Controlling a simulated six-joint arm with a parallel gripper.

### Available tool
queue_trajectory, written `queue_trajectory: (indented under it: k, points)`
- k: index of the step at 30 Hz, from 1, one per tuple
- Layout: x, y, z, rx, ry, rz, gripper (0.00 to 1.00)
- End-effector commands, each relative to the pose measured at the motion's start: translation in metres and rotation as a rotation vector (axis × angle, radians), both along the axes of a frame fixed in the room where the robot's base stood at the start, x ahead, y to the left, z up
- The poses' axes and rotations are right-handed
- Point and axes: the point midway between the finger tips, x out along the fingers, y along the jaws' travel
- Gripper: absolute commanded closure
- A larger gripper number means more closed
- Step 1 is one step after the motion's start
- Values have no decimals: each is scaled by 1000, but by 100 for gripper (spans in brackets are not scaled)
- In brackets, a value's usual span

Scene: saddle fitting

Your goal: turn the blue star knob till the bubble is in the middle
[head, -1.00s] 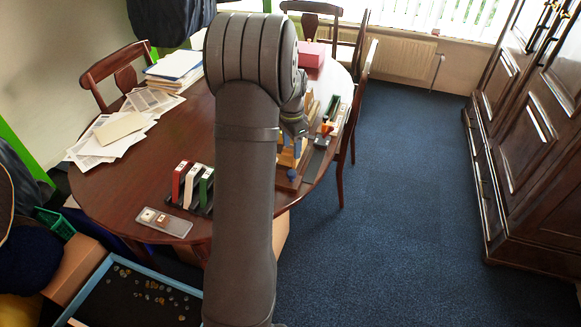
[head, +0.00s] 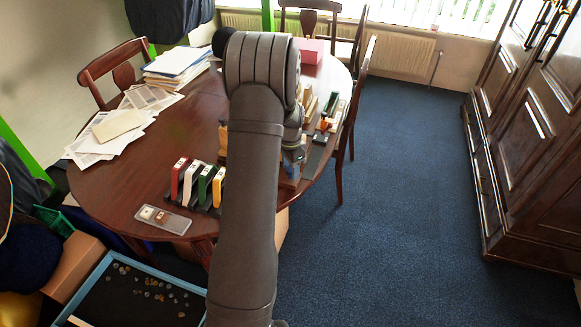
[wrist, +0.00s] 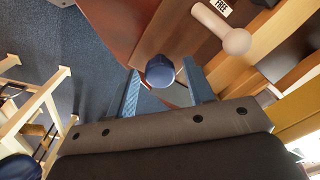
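The blue knob (wrist: 160,71) shows end-on in the wrist view, in front of a brown wooden board (wrist: 165,32). My gripper (wrist: 162,68) is open, with one blue finger on each side of the knob. A gap shows between the knob and each finger, so it does not look gripped. In the head view my gripper (head: 294,156) is low at the right edge of the table, and my arm hides much of the fitting there. I cannot make out the bubble in either view.
The round table (head: 120,190) carries a rack of coloured blocks (head: 198,187) and papers (head: 115,130). Chair frames (wrist: 35,110) stand nearby. Floor at right is clear.

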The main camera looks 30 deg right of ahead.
Motion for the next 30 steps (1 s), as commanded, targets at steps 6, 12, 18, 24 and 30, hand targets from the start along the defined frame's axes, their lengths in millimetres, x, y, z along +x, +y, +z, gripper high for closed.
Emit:
queue_trajectory:
  k: [6, 12, 18, 24, 30]
  points:
    - [0, 0, 0, 0, 0, 0, 92]
    - [0, 0, 0, 0, 0, -53, 92]
    - [0, 0, 1, 0, 0, -123, 92]
    - [0, 0, 1, 0, 0, -123, 92]
    - [0, 0, 1, 0, 0, -123, 49]
